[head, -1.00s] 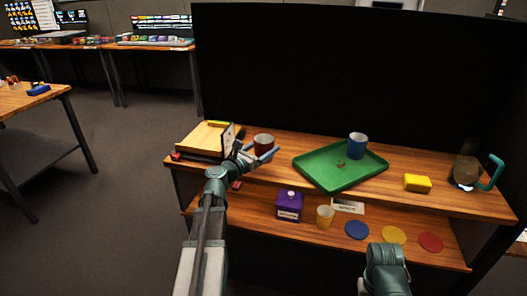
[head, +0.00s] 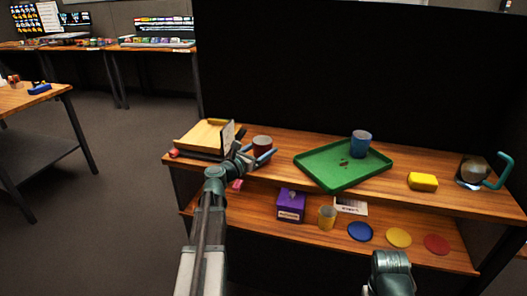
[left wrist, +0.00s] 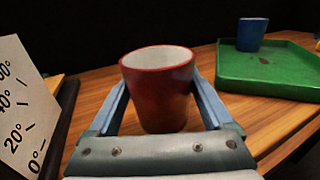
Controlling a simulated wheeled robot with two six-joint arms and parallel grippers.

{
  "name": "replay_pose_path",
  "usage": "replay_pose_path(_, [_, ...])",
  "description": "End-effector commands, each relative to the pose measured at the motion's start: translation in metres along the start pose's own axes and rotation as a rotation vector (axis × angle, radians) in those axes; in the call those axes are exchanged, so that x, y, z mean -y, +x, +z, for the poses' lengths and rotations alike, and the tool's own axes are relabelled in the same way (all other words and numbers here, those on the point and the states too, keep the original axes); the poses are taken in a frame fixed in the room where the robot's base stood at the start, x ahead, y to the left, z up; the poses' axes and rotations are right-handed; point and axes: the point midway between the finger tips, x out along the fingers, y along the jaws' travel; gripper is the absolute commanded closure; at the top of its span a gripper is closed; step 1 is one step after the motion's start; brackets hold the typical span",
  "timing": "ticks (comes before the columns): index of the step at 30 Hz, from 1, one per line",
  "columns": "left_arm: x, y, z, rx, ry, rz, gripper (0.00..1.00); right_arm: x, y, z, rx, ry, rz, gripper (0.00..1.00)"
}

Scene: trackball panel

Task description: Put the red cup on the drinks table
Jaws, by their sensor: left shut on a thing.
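The red cup (head: 262,142) is at the left part of the upper wooden surface, beside the green tray. In the left wrist view the cup (left wrist: 158,95) is upright, dark red with a pale inside. My left gripper (head: 258,154) is shut on it, with one blue finger on each side. The cup's base is hidden behind the gripper, so I cannot tell if it touches the wood. Part of my right arm shows at the bottom right, but its jaws do not. No table is clearly marked as the drinks table.
A green tray (head: 320,172) with a blue cup (head: 361,143) is to the right. A wooden box with a dial card (head: 227,137) stands close left. A yellow block (head: 423,181) and a glass jug (head: 474,171) are farther right. Another table (head: 20,98) stands left across open floor.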

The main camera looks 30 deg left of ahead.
Motion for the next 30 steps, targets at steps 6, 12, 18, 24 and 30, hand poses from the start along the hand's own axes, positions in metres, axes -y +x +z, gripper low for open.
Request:
replay_pose_path(6, [0.000, 0.000, -0.003, 0.000, 0.000, 0.000, 0.04, 0.000, 0.003, 0.000, 0.000, 0.000, 0.001, 0.50])
replay_pose_path(12, [0.000, 0.000, -0.003, 0.000, 0.000, 0.000, 0.00, 0.000, 0.003, 0.000, 0.000, 0.000, 0.001, 0.50])
replay_pose_path(18, [0.001, -0.007, 0.000, 0.000, 0.000, 0.001, 0.00, 0.000, 0.000, 0.000, 0.000, 0.000, 0.000, 0.50])
replay_pose_path(24, [0.002, -0.049, 0.000, 0.000, 0.000, 0.004, 0.00, 0.000, 0.000, 0.000, 0.000, 0.000, 0.000, 0.50])
replay_pose_path(30, [0.001, -0.087, 0.000, 0.000, 0.000, 0.004, 0.00, 0.000, 0.000, 0.000, 0.000, 0.000, 0.000, 0.50])
